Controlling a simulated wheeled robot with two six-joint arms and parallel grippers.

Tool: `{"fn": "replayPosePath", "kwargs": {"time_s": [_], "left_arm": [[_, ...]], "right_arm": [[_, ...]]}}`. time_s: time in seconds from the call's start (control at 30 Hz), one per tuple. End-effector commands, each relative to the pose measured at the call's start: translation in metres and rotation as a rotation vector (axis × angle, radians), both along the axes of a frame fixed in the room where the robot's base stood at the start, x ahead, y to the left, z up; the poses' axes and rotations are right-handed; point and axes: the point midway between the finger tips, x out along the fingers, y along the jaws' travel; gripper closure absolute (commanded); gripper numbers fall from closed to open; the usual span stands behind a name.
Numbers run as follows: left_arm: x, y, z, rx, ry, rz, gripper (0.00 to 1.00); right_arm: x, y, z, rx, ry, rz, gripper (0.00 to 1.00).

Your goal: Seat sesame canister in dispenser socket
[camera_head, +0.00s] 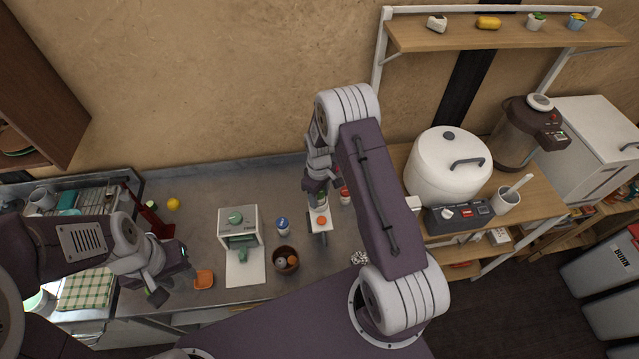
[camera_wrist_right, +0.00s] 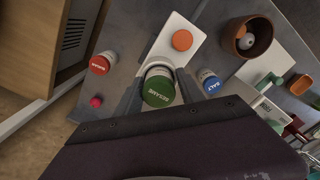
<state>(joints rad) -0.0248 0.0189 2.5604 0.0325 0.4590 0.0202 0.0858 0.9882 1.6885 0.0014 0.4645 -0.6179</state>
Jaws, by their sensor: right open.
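The sesame canister (camera_wrist_right: 158,90) has a green lid with a white label and stands between the two fingers of my right gripper (camera_wrist_right: 160,78). Those fingers are open, one on each side of it. A pale rim shows just behind the canister, beside a white plate with an orange disc (camera_wrist_right: 182,40); I cannot tell whether this is the dispenser socket or whether the canister sits in it. In the head view my right gripper (camera_head: 318,192) is above that plate's back end and partly hides the canister. My left gripper (camera_head: 172,284) is open and empty over the counter's left part.
A blue-lidded salt canister (camera_wrist_right: 210,82) stands close beside the right gripper; a red-lidded canister (camera_wrist_right: 100,65) stands on its other side.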

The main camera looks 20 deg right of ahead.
Motion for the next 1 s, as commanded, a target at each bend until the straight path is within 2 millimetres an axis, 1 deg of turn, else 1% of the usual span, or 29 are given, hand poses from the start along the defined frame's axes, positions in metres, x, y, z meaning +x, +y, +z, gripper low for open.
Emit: {"fn": "replayPosePath", "kwargs": {"time_s": [0.03, 0.07, 0.3, 0.4, 0.5, 0.63, 0.8, 0.87, 0.9, 0.97, 1.0], "left_arm": [[0.000, 0.000, -0.003, 0.000, -0.001, 0.000, 0.64], [0.000, 0.000, -0.006, 0.000, -0.001, 0.000, 0.64], [0.000, 0.000, -0.021, 0.000, 0.000, 0.000, 0.64], [0.000, 0.000, -0.025, 0.000, 0.000, 0.000, 0.64], [0.000, 0.000, -0.027, 0.000, 0.000, 0.000, 0.64], [0.000, 0.000, -0.029, 0.000, 0.000, 0.000, 0.64], [0.000, 0.000, -0.028, 0.000, 0.000, 0.000, 0.64], [0.000, 0.000, -0.028, 0.000, 0.000, 0.000, 0.64], [0.000, 0.000, -0.028, 0.000, 0.000, 0.000, 0.64], [0.000, 0.000, -0.028, 0.000, 0.000, 0.000, 0.64], [0.000, 0.000, -0.028, 0.000, 0.000, 0.000, 0.64]], "right_arm": [[-0.003, 0.001, 0.004, 0.002, 0.010, 0.001, 0.40], [-0.002, 0.001, 0.010, 0.001, 0.008, 0.001, 0.40], [0.000, 0.000, 0.069, 0.000, -0.002, 0.001, 0.40], [0.000, -0.001, 0.091, -0.001, -0.003, 0.001, 0.40], [0.000, -0.001, 0.107, 0.000, -0.001, 0.001, 0.40], [0.000, -0.001, 0.120, -0.001, -0.001, 0.001, 0.40], [-0.001, -0.001, 0.124, 0.000, 0.000, -0.001, 0.40], [-0.007, 0.002, 0.127, 0.000, -0.002, -0.020, 0.40], [-0.015, 0.006, 0.130, 0.001, -0.010, -0.049, 0.40], [-0.036, 0.013, 0.137, 0.006, -0.022, -0.118, 0.40], [-0.053, 0.019, 0.141, 0.009, -0.033, -0.174, 0.40]]}}
